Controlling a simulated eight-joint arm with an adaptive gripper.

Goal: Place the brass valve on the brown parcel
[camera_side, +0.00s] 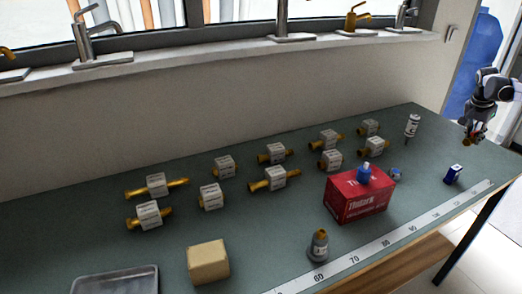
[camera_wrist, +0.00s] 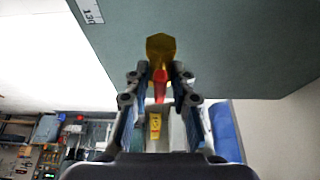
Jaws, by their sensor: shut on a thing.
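My gripper (camera_side: 473,132) is at the far right of the side view, above the right end of the bench. In the wrist view my gripper (camera_wrist: 160,82) is shut on the brass valve (camera_wrist: 160,47), whose red handle lies between the fingers. The valve (camera_side: 467,142) shows only as a small brass spot below the fingers in the side view. The brown parcel (camera_side: 208,262) is a plain tan box at the front left of the bench, far from my gripper. Its top looks bare.
A red box (camera_side: 358,201) with a blue item on top stands between my gripper and the parcel. Several labelled brass fittings (camera_side: 275,178) fill the back.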

